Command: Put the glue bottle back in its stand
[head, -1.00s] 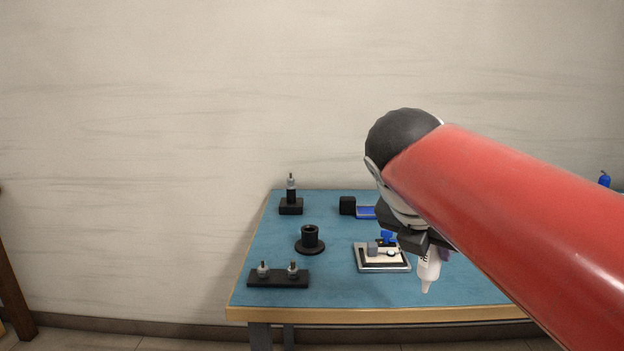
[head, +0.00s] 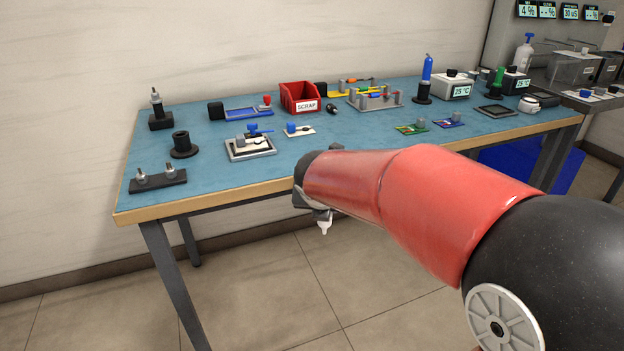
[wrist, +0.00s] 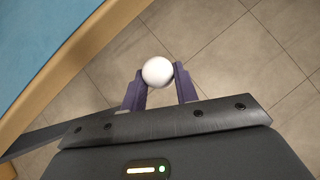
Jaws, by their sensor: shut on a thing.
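My gripper (head: 316,208) is shut on the white glue bottle (head: 325,226), beyond the table's front edge and over the floor. The bottle hangs nozzle down; most of it is hidden by the gripper and my arm in the head view. In the wrist view the bottle's round white end (wrist: 157,71) sits between the two purple fingers of my gripper (wrist: 158,86). A black round stand (head: 183,146), with a wide base and an upright open cup, is on the left part of the table, apart from the bottle. It appears empty.
The blue-topped table (head: 215,172) has a wooden front edge. Near the stand are a black block with two fittings (head: 158,180), a dispenser on a black base (head: 160,118) and a framed board (head: 251,149). A red scrap bin (head: 300,97) stands farther back.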

